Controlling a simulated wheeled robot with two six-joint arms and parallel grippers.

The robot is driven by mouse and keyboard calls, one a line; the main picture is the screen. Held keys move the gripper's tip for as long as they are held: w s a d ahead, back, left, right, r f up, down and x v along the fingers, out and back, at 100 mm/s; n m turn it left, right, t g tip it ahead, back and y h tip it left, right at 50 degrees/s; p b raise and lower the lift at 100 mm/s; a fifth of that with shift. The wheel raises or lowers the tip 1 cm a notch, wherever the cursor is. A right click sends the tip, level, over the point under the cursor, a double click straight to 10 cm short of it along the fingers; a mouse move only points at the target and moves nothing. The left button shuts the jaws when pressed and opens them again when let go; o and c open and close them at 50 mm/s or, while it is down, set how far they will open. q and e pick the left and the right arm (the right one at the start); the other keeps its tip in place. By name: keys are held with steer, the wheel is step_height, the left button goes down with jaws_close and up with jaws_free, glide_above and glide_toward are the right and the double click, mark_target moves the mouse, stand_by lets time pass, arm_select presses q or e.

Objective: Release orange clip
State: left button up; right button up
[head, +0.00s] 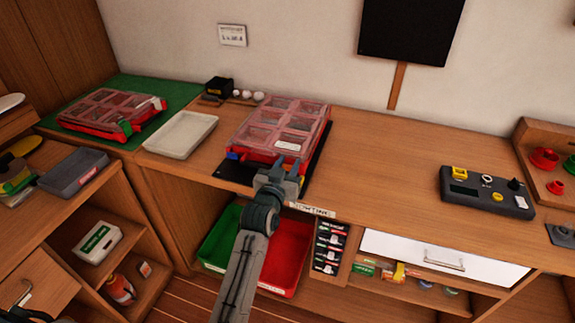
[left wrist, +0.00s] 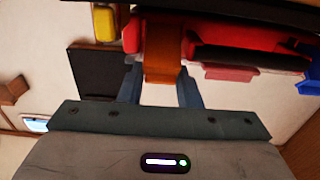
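A red case with a clear compartmented lid (head: 282,122) lies on the desk, its lid down. My left gripper (head: 279,170) is at the case's front edge. In the left wrist view the orange clip (left wrist: 163,48) stands on the red edge of the case (left wrist: 225,35), and its lower end is between the two fingers of my left gripper (left wrist: 160,80). In the head view the gripper hides the clip. A blue clip (head: 232,156) sits at the left front corner; it also shows in the left wrist view (left wrist: 309,76). My right gripper is in neither view.
A dark mat (head: 318,160) lies under the case. An empty pale tray (head: 180,135) is at its left, and a second red case (head: 108,113) lies on a green mat. A dark control box (head: 487,192) is at the right. Desk between is clear. Green and red bins are below.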

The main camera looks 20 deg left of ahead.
arm_select(q)
steer(key=shift+f+b, duration=0.25)
steer(key=shift+b, duration=0.35)
steer(key=shift+s+f+t+b, duration=0.1)
steer(key=shift+s+t+b, duration=0.1)
steer(key=shift+t+b, duration=0.4)
steer(key=shift+r, duration=0.2)
steer(key=o, duration=1)
steer(key=shift+s, duration=0.1)
